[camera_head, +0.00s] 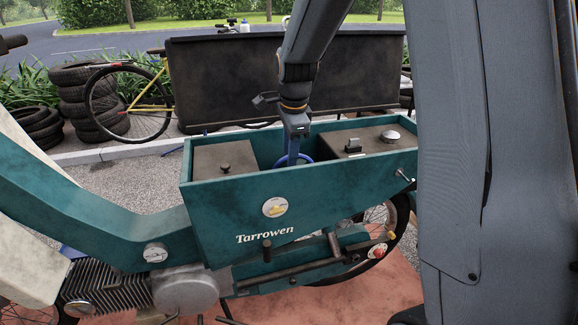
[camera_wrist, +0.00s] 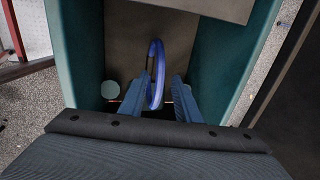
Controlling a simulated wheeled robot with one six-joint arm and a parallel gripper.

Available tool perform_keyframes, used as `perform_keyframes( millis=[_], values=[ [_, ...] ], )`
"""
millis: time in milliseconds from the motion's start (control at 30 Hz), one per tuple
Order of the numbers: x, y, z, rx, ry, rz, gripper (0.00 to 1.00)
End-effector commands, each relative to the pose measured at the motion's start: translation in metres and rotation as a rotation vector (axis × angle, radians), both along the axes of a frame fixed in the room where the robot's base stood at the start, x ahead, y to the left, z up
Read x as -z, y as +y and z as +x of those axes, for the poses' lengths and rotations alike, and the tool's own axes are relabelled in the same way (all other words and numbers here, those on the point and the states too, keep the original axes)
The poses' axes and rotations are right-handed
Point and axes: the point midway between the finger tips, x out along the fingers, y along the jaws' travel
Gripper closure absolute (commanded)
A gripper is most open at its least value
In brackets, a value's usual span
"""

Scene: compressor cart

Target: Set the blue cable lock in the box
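The blue cable lock (camera_wrist: 157,70) is a ring seen nearly edge-on in the wrist view, standing upright between my fingers. In the head view part of its loop (camera_head: 308,158) shows low in the gap of the teal box (camera_head: 330,196) marked "Tarrowen". My gripper (camera_head: 293,158) points down into this gap. In the wrist view my gripper (camera_wrist: 161,76) is open around the lock, with a clear gap on its right side and little on its left. The lock's lower part and whether it rests on the box floor are hidden.
Inside the box, a brown block with a knob (camera_head: 224,158) stands left of the gap, and a brown block with a switch (camera_head: 365,144) stands right. The box walls are close around my gripper. Behind are stacked tyres (camera_head: 83,95), a bicycle (camera_head: 137,100) and a dark panel (camera_head: 225,85).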

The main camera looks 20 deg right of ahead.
Motion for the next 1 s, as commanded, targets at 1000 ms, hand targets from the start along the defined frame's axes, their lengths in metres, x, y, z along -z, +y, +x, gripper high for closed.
perform_keyframes(
  millis=[1000],
  values=[
    [-0.087,0.000,-0.018,0.000,0.000,0.000,0.70]
  ],
)
